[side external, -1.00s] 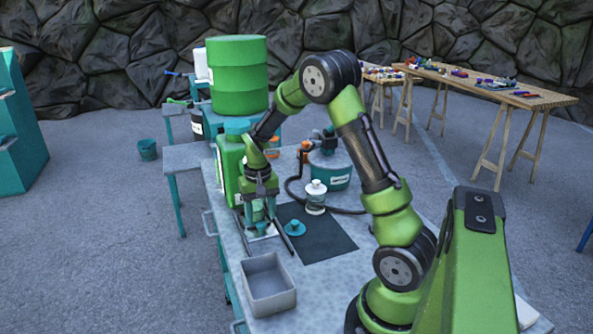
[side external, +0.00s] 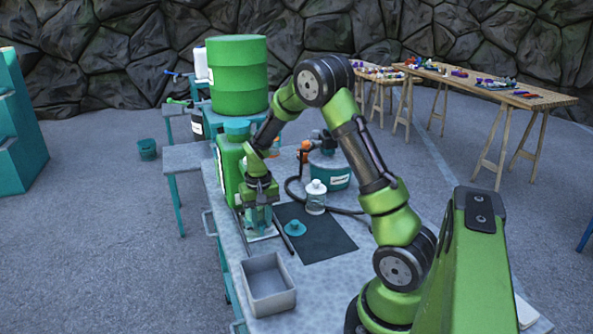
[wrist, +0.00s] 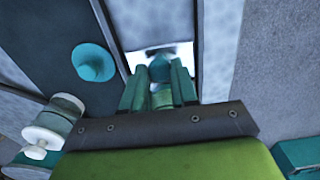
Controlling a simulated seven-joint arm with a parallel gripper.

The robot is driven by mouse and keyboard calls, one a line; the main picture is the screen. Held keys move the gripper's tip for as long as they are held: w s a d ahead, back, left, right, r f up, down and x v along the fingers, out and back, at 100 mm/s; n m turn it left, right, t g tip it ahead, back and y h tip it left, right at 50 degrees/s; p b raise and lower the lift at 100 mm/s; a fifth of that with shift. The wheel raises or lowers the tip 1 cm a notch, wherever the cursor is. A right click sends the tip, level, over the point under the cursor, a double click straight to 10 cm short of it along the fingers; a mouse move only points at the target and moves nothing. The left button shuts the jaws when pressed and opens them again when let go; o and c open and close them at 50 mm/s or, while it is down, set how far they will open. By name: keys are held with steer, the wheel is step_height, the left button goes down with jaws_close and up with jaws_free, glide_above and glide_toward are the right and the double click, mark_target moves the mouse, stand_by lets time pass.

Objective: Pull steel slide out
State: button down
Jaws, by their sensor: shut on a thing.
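The steel slide shows as a pale, bright plate (side external: 264,238) between two dark rails on the bench. It also shows in the wrist view as a white plate (wrist: 184,50) between the rails. My gripper (side external: 259,226) points down over this plate. In the wrist view my gripper's teal fingers (wrist: 159,82) are shut on a small teal, knob-like part (wrist: 159,68) standing at the plate. The fingers and wrist hide much of the part, and I cannot tell how it joins the plate.
A teal cone-shaped cap (side external: 295,228) lies on a dark mat (side external: 325,239) right of the rails. A grey open bin (side external: 268,284) stands in front. A white-capped bottle (side external: 316,197), a teal canister (side external: 330,172) with a hose and a green container (side external: 230,165) stand close by.

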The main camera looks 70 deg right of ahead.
steer(key=s+a, duration=0.6)
steer(key=shift+s+a, duration=0.15)
steer(key=shift+a, duration=0.05)
steer(key=c, duration=0.9)
jaws_free()
steer(key=shift+o, duration=0.2)
step_height(320, 180, up, 17)
